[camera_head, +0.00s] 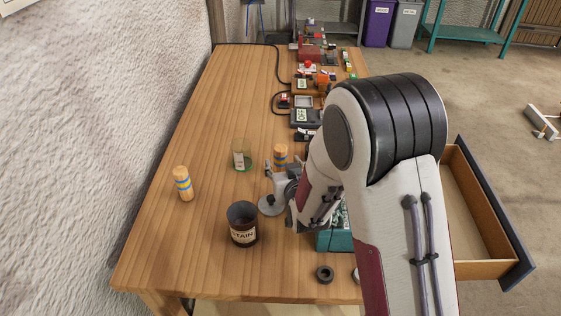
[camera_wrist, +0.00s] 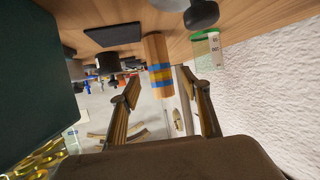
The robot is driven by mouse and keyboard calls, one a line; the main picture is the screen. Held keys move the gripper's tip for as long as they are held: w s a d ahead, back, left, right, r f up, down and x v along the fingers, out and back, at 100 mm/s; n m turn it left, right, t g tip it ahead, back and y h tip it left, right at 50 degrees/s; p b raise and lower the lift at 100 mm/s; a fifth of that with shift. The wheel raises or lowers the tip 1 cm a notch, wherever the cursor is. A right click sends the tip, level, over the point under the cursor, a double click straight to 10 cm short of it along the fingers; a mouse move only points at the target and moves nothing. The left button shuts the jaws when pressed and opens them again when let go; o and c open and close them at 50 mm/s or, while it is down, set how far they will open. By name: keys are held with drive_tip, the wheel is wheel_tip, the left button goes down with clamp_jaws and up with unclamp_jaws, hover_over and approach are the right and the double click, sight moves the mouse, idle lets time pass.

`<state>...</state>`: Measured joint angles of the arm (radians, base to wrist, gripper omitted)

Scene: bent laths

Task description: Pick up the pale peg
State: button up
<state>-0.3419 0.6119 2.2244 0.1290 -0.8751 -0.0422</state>
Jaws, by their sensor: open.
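Two banded wooden pegs stand upright in the head view. The left peg (camera_head: 183,183) looks slightly paler and stands alone toward the table's left edge. The other, more orange peg (camera_head: 280,157) stands near the middle, beside a green-rimmed glass (camera_head: 242,155). In the wrist view, which is turned over, one peg (camera_wrist: 156,52) with blue and yellow bands shows between the finger lines; the glass nearby (camera_wrist: 208,48) suggests it is the middle one. My gripper (camera_wrist: 160,77) is open, and I see no contact with the peg. In the head view my arm mostly hides the gripper.
A dark stain can (camera_head: 242,225) stands in front of the glass. A teal box (camera_head: 336,240) is partly behind my arm. A dark ring (camera_head: 324,273) lies near the front edge. Several devices crowd the far right side. The table's far left is clear. A drawer (camera_head: 483,215) is open at right.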

sight(282, 161)
drive_tip(key=shift+w, duration=0.1)
drive_tip(key=shift+x, duration=2.4)
drive_tip(key=c, duration=1.3)
